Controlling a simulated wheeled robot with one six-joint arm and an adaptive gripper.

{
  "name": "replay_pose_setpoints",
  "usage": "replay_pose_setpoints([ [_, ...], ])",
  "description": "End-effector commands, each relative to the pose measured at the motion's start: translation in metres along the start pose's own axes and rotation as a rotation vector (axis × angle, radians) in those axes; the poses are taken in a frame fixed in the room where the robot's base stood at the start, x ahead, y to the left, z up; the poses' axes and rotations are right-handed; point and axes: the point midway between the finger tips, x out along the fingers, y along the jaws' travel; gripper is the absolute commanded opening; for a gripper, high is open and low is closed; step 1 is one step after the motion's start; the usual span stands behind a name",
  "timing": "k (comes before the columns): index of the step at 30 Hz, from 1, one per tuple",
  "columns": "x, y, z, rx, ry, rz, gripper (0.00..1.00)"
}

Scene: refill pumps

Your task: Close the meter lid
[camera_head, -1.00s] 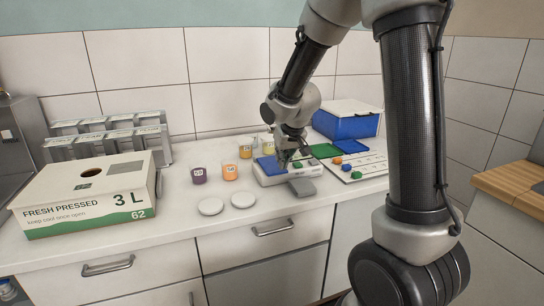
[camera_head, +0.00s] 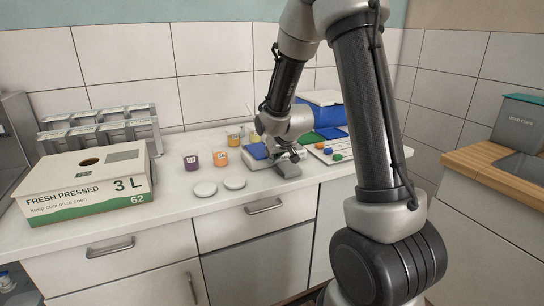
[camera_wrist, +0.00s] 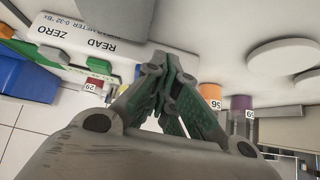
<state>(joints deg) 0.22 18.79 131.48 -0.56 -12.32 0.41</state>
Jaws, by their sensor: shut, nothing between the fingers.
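The white meter (camera_head: 257,165) stands on the counter, right of the orange cup. It also shows in the wrist view, with READ and ZERO lettering on its body (camera_wrist: 75,40). Its grey lid (camera_head: 287,170) lies swung open at the meter's front right, low near the counter; a dark grey part in the wrist view (camera_wrist: 125,14) appears to be this lid. My gripper (camera_head: 292,156) is shut and empty, just above and behind the lid. In the wrist view its fingers (camera_wrist: 160,68) meet beside the lid; whether they touch it I cannot tell. They hide part of the meter.
A purple cup (camera_head: 192,162) and an orange cup (camera_head: 221,157) stand left of the meter, with two white discs (camera_head: 205,189) in front. A juice box (camera_head: 85,188) stands far left. A blue box (camera_head: 327,113) and a card with coloured pieces (camera_head: 345,152) lie right.

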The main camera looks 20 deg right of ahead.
Motion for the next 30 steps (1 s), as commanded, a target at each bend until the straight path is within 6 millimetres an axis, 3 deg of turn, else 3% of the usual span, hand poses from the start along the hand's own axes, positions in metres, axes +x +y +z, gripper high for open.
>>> replay_pose_setpoints([
  [23,0.013,0.000,-0.009,-0.001,0.000,0.000,0.00],
  [30,-0.008,-0.001,-0.041,-0.001,0.007,-0.001,0.00],
])
